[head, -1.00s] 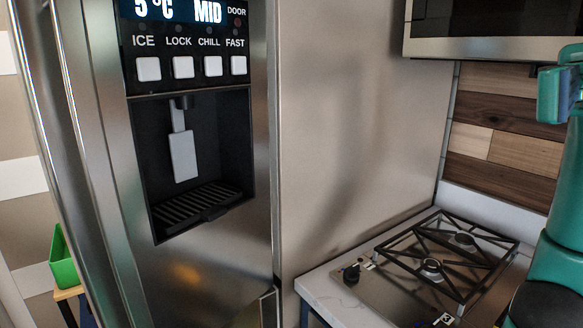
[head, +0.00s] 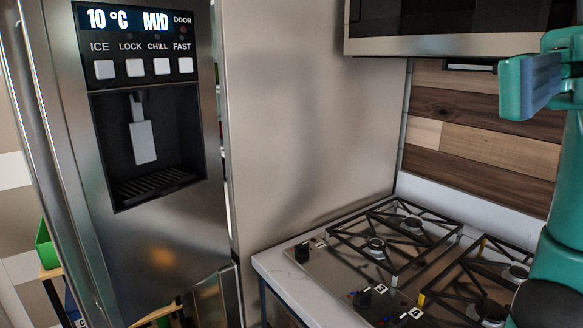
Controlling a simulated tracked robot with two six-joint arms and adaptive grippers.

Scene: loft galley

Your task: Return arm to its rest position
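A teal part of my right arm (head: 545,85) shows at the right edge of the head view, with a thicker teal link below it. It is in front of the wall and above the hob, and I see it touching nothing. No gripper fingers can be made out on it. My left arm and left gripper are not in the head view. The steel fridge (head: 170,255) fills the left side. Its panel (head: 140,40) reads 10 °C and MID, above four buttons and a dispenser recess (head: 148,145).
A narrow gap with coloured items shows along the fridge door's right edge. A gas hob (head: 330,270) sits on a white counter (head: 268,268) at lower right. An oven-like appliance (head: 450,45) hangs above. A green bin (head: 44,245) stands at far left.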

